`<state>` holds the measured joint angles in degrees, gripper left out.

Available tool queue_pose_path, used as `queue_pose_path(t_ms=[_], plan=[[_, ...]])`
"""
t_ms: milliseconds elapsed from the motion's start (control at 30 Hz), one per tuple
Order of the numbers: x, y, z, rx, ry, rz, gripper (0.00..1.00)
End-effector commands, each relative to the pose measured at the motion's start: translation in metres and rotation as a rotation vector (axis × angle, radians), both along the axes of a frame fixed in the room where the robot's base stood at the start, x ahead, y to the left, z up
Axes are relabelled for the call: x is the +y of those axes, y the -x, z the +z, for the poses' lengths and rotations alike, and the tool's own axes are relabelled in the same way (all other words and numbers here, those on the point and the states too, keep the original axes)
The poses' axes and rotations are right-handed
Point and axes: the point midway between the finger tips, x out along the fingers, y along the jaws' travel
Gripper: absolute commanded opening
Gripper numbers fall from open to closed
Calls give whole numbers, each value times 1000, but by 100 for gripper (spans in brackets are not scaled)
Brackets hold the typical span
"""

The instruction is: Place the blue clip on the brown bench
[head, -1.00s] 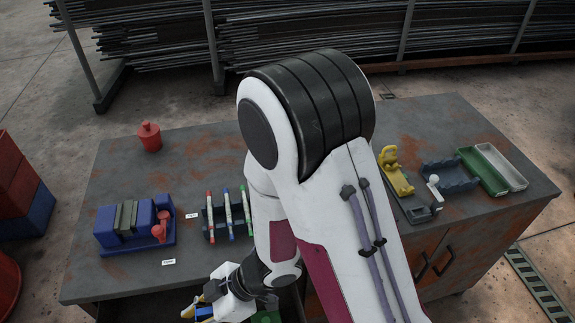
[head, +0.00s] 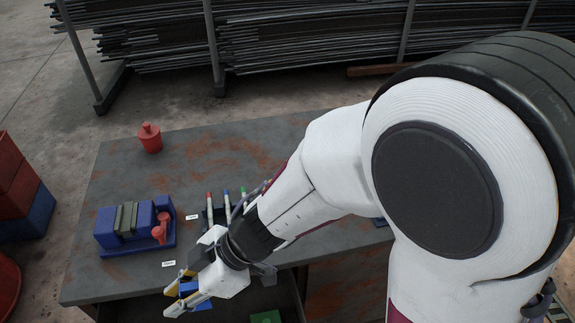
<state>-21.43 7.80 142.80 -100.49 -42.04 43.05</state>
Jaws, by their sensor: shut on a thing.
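The clip is held just in front of the near edge of the bench (head: 125,180). The bench top is dark grey with rust-brown patches. The clip's height relative to the bench top is hard to tell.
A blue block device with a red lever (head: 108,226) stands on the bench's left, with a red lidded pot (head: 150,137) behind it. Several marker pens (head: 227,205) stand in a dark rack near my arm. A green item (head: 265,317) shows below the bench top. My arm hides the right side.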

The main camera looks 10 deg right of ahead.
Motion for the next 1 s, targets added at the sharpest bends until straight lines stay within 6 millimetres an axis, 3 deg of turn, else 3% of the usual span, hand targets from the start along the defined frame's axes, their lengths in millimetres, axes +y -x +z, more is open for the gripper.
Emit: queue_pose_path(t_ms=[533,1000], plan=[[0,-2,35,-1,1,-4,4],[-8,-68,30,0,1,-146,4]])
